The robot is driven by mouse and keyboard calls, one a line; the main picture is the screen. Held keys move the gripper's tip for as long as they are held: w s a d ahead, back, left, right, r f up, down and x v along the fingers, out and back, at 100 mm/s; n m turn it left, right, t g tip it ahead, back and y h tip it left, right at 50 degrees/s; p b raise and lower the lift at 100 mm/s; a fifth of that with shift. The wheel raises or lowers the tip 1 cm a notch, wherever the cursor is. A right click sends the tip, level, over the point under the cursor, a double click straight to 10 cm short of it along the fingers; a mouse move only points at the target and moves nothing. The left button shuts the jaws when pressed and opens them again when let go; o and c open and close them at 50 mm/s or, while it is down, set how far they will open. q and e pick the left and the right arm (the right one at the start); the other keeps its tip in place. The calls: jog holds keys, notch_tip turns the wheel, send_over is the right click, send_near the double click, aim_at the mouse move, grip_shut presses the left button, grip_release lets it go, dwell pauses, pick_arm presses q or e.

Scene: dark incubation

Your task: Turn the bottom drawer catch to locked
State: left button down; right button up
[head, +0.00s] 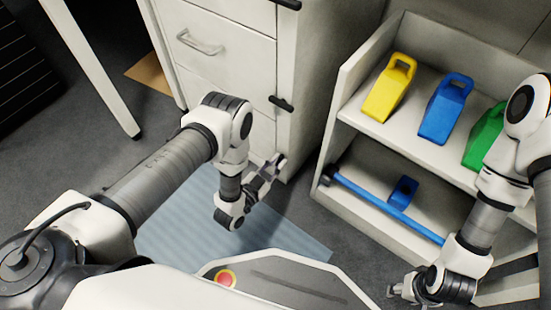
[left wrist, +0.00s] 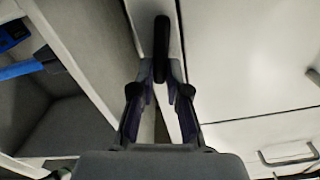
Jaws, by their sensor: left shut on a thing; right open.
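The white drawer cabinet (head: 230,60) stands at the top centre of the head view. Black catches sit on its front edge strip: one at the top (head: 288,4) and one in the middle (head: 282,103), the middle one lying across the drawer edge. The bottom catch (left wrist: 162,40) shows in the left wrist view as a dark bar running along the strip; in the head view my gripper hides it. My left gripper (head: 275,166) is at the cabinet's lower front corner, its fingertips (left wrist: 160,75) closed on the bar's near end. My right gripper (head: 405,290) is open and empty, low right.
A white shelf unit (head: 345,85) right of the cabinet holds yellow (head: 380,103), blue (head: 437,125) and green (head: 480,145) holders. A blue bar (head: 385,205) lies on its lower level. A drawer handle (head: 200,43) sticks out. A pale blue mat (head: 180,240) covers the floor.

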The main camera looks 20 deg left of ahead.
pick_arm(q)
jog(key=shift+s+d+f+m+p, duration=0.1)
jog(key=shift+d+f+m+p, duration=0.15)
jog(key=shift+m+p, duration=1.55)
jog(key=shift+s+d+f+m+p, duration=0.1)
jog(key=shift+d+f+m+p, duration=0.25)
jog(key=shift+m, duration=2.85)
jog(key=shift+d+f+m+p, duration=0.1)
jog(key=shift+f+m+p, duration=0.15)
jog(key=shift+m+p, duration=1.6)
jog(key=shift+m+b, duration=0.65)
jog(key=shift+m, duration=0.1)
jog(key=c, duration=1.2)
grip_release()
jog(key=shift+o, duration=0.2)
jog(key=shift+a, duration=0.1)
